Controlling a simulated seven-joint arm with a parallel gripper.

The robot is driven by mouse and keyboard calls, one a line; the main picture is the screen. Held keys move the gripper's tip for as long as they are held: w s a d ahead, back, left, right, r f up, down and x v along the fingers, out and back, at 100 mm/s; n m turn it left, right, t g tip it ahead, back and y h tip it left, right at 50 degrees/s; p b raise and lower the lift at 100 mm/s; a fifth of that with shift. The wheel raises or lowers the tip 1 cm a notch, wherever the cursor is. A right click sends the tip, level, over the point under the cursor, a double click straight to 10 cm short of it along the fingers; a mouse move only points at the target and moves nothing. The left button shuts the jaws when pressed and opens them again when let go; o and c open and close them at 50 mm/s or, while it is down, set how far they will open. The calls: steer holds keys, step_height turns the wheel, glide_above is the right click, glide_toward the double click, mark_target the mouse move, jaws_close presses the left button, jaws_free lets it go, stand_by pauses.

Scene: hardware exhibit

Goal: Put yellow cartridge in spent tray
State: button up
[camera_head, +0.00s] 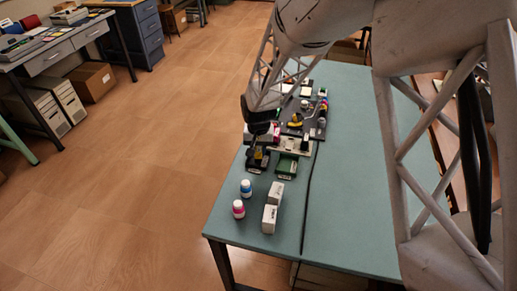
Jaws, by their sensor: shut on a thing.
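My gripper (257,157) points down near the left edge of the teal table. It is shut on a small yellow piece, the yellow cartridge (259,154), which is mostly hidden by the dark fingers. A small dark tray (256,169) lies directly below the fingertips; I cannot tell whether the cartridge touches it. A green tray (288,167) lies just to its right. No label is readable, so I cannot tell which one is the spent tray.
A dark board (318,132) with small parts lies behind. A dark cable (308,195) runs along the teal table (350,220), whose right part is clear.

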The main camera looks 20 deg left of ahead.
steer(key=shift+f, duration=0.65)
stand_by(1.1)
steer(key=o, duration=1.3)
steer(key=shift+r, duration=0.15)
steer(key=shift+r, duration=3.6)
